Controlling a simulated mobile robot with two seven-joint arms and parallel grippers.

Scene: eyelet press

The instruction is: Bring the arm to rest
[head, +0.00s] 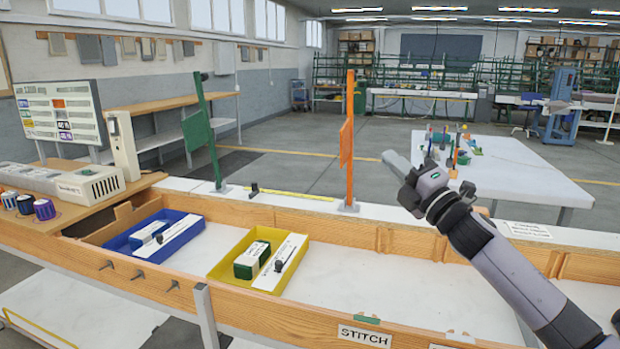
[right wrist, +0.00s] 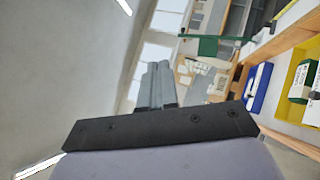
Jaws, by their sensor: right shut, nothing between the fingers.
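My right gripper (head: 397,163) is raised above the back edge of the wooden-walled bench, right of the orange post. Its fingers are together and empty, pointing up and to the left. In the right wrist view the closed fingers (right wrist: 158,86) show against the wall and windows. My right arm comes in from the lower right. My left gripper is in neither view.
A blue tray (head: 118,243) and a yellow tray (head: 222,268) stand in the bench trough (head: 370,290), holding boxes. An orange post (head: 347,150) and a green post (head: 203,130) rise from the bench's back ledge. A white table (head: 520,172) stands behind.

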